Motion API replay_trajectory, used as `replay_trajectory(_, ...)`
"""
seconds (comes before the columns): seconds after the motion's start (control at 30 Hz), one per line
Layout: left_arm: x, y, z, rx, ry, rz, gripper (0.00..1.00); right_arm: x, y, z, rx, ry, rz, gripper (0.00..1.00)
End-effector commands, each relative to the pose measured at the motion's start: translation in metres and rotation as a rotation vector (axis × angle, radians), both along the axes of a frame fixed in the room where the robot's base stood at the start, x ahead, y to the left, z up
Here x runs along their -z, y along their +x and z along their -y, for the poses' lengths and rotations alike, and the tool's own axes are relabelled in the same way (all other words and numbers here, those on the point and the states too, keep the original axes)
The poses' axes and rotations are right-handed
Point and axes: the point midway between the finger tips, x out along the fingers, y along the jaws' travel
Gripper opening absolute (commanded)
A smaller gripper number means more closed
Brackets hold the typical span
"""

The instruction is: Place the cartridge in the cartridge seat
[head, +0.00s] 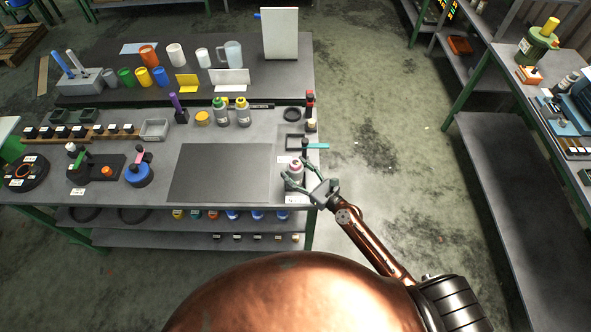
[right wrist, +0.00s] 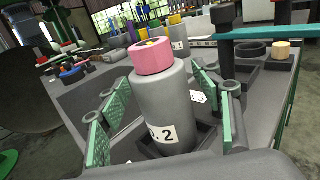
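A grey cartridge with a pink collar (head: 296,167) stands upright at the right end of the table. In the right wrist view the cartridge (right wrist: 164,100) shows a white label ending in 2, and its base is within a low dark square frame (right wrist: 205,137). My right gripper (head: 299,182) is open around the cartridge. Its green-padded fingers show on both sides in the right wrist view (right wrist: 160,125), with gaps between pads and cartridge. An empty-looking dark square frame (head: 294,142) lies just behind the cartridge. I cannot tell which frame is the cartridge seat. My left gripper is out of view.
Two more grey bottles (head: 243,115) stand farther back. A post with a teal arm (head: 317,146) stands close behind the cartridge. A dark mat (head: 220,172) to the left is bare. A dark ring (head: 292,114) lies near the back right edge.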

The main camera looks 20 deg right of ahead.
Motion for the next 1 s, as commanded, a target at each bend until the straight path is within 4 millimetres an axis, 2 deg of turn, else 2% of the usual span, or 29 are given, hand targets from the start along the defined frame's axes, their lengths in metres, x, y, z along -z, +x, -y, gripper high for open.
replay_trajectory(0.27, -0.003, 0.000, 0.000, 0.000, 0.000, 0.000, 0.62, -0.003, 0.000, 0.000, 0.000, 0.000, 0.000, 0.59)
replay_trajectory(0.33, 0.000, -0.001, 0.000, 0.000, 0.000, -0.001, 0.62, -0.001, -0.006, 0.004, 0.001, -0.001, -0.002, 0.59)
replay_trajectory(0.8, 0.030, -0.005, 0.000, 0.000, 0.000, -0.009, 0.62, 0.003, -0.086, 0.047, -0.001, -0.003, -0.003, 0.59)
replay_trajectory(1.0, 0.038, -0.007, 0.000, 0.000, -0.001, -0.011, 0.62, 0.000, -0.102, 0.057, 0.000, -0.001, 0.000, 0.59)
